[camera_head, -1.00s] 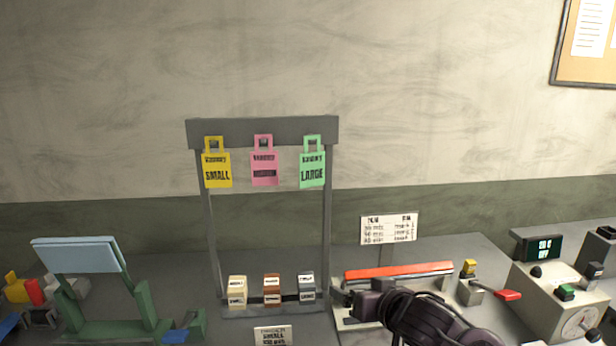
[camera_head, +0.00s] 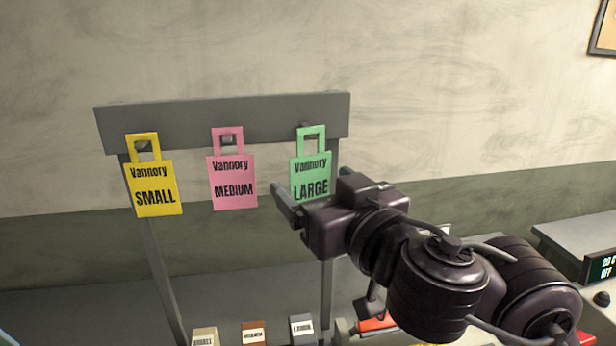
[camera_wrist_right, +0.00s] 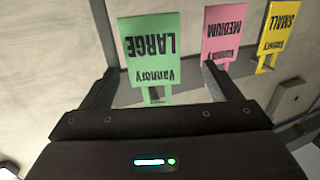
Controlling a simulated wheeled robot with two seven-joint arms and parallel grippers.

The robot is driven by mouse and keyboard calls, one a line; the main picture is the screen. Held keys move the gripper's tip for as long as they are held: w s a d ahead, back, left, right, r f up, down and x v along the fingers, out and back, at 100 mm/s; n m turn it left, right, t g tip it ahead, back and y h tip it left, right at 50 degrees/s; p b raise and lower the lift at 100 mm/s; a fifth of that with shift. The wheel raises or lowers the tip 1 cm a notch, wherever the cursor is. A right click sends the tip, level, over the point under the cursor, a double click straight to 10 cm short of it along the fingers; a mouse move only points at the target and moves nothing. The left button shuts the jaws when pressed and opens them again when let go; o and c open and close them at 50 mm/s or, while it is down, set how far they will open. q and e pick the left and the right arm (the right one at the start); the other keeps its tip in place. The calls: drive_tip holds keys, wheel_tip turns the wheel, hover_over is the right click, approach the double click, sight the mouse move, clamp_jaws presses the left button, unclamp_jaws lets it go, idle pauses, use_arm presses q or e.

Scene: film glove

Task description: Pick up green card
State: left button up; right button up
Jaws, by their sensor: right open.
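The green card (camera_head: 310,172), marked "Vannory LARGE", hangs by its handle loop from a peg on the grey rack bar (camera_head: 225,118), at the right of the row. My right gripper (camera_head: 318,190) is open just in front of it and covers its lower edge in the head view. In the right wrist view the green card (camera_wrist_right: 148,48) appears upside down between the two spread fingers (camera_wrist_right: 168,85), with nothing gripped. The fingers look apart from the card, though the exact depth is hard to tell. My left gripper is out of view.
A pink MEDIUM card (camera_head: 232,180) and a yellow SMALL card (camera_head: 154,186) hang to the left on the same bar. Small labelled blocks (camera_head: 254,333) stand below. A control box (camera_head: 598,268) is at the right. The wall lies behind the rack.

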sight(312, 178)
drive_tip(key=shift+w+a+f, duration=0.15)
drive_tip(key=shift+w+a, duration=0.05)
drive_tip(key=shift+w, duration=0.15)
drive_tip(key=x, duration=0.1)
drive_tip(key=b+x, duration=0.1)
drive_tip(key=x, duration=0.1)
drive_tip(key=d+b+x, duration=0.1)
drive_tip(key=shift+w+a+f, duration=0.25)
drive_tip(key=shift+w+f, duration=0.05)
drive_tip(key=shift+w, duration=0.25)
drive_tip(key=shift+w+a, duration=0.2)
drive_tip(key=shift+w, duration=0.05)
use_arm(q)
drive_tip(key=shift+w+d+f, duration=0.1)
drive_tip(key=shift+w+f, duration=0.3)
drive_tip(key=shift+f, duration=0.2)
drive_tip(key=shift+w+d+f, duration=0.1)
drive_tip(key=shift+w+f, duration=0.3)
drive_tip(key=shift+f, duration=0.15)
use_arm(e)
drive_tip(key=shift+r, duration=0.1)
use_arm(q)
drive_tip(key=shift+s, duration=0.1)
use_arm(e)
drive_tip(key=shift+s, duration=0.1)
drive_tip(key=shift+c, duration=0.4)
